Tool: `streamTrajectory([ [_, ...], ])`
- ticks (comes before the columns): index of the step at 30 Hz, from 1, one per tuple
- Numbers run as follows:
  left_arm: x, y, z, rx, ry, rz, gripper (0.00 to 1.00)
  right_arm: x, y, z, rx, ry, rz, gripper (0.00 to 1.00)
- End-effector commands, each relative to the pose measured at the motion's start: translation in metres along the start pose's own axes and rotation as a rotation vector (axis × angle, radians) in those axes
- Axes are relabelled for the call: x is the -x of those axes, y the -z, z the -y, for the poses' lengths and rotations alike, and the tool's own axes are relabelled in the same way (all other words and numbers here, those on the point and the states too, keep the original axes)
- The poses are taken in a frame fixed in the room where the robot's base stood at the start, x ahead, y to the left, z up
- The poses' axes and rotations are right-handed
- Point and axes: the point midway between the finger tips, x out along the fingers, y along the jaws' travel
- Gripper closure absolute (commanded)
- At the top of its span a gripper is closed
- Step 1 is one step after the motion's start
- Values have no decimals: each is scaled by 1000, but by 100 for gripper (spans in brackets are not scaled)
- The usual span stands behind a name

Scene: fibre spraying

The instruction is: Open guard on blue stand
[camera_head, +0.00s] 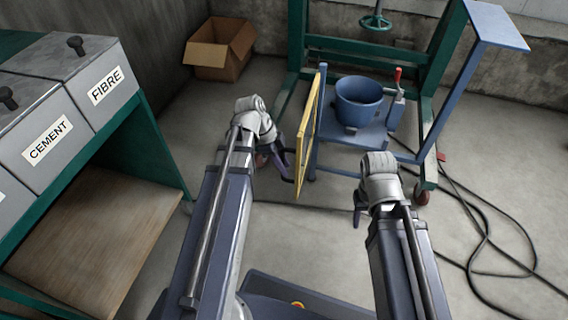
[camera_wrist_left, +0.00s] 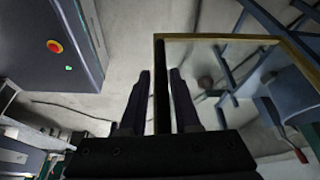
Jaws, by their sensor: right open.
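The guard (camera_head: 307,135) is a yellow-framed clear panel. It is seen nearly edge-on, swung out at the left side of the blue stand (camera_head: 345,161). My left gripper (camera_head: 287,168) is at the guard's near side. In the left wrist view, its two dark fingers (camera_wrist_left: 160,75) stand on either side of a dark upright bar, the guard's handle (camera_wrist_left: 161,95), close against it. The guard's yellow top edge (camera_wrist_left: 215,37) runs to the right there. My right gripper (camera_head: 360,206) is open and empty in front of the stand; its fingers are partly hidden.
A blue bucket (camera_head: 359,101) stands on the blue stand within a green frame (camera_head: 350,42). Grey bins marked CEMENT and FIBRE (camera_head: 95,82) are at left. A cardboard box (camera_head: 218,49) is behind. Black cables (camera_head: 485,230) lie on the floor at right.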

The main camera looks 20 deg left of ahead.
Motion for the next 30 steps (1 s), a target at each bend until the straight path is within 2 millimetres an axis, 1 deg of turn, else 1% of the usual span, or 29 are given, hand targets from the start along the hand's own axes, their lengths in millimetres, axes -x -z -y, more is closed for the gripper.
streamTrajectory([
  [1, 0, 0, 0, 0, 1, -1, 62, 0, 0, 0, 0, 0, 0, 50],
  [3, 0, 0, 1, -1, 1, -1, 55, 0, 0, 0, 0, 0, 0, 50],
  [4, 0, 0, 1, -1, 2, -1, 53, 0, 0, 0, 0, 0, 0, 50],
  [12, 1, 1, 1, -1, 3, -2, 53, 1, 0, 0, 0, 0, 0, 50],
  [17, 8, 2, 2, -1, 3, -2, 53, 8, 0, -1, -1, -1, 0, 50],
  [23, 29, 3, 1, -1, 3, -2, 53, 28, -2, -3, -4, -3, 2, 50],
  [30, 64, 3, 1, 0, 3, -2, 53, 59, -4, -7, -10, -4, 3, 50],
])
